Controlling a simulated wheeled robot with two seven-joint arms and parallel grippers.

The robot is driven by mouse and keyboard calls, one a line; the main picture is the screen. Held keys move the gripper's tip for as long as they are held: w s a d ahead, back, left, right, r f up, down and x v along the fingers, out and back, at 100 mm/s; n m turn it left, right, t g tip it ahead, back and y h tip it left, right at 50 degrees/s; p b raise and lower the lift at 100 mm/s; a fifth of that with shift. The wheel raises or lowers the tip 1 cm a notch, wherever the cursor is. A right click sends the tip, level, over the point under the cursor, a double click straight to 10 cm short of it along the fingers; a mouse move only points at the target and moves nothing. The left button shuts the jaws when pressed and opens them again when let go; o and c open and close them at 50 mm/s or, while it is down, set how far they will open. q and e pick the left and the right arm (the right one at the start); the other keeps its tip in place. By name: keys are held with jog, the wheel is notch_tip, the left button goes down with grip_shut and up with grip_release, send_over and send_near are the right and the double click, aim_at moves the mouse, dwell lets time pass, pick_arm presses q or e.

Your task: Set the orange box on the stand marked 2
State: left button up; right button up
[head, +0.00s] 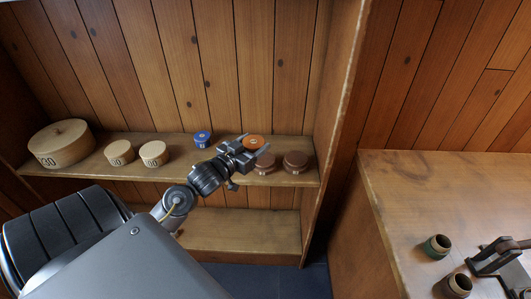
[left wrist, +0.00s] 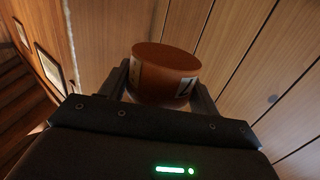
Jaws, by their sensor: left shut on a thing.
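The orange box (head: 254,142) is a short round drum with pale labels on its side. My left gripper (head: 257,149) is shut on it over the shelf, and its two fingers flank the box in the left wrist view (left wrist: 165,72). Two low brown round stands sit at the right end of the shelf. The left stand (head: 265,165) is partly hidden behind my gripper, with the box just above it in the picture; I cannot tell whether they touch. The right stand (head: 296,162) is bare. No number is readable on either stand. My right gripper is not in view.
A small blue round box (head: 202,140) stands left of my gripper on the shelf (head: 95,173). Farther left are two pale round boxes (head: 119,152) (head: 153,154) and a large one (head: 61,145). The shelf's side wall (head: 330,110) rises close to the right stand. A bench (head: 430,190) lies beyond it.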

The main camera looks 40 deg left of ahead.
pick_arm(q)
jog(key=w+a+f, duration=0.2)
jog(key=w, duration=0.3)
send_over(264, 158)
notch_tip(264, 158, down, 6)
jog(key=shift+d+r, duration=0.1)
notch_tip(264, 158, down, 3)
jog(key=shift+p, duration=0.65)
jog(key=o, duration=1)
jog(key=shift+f, duration=0.25)
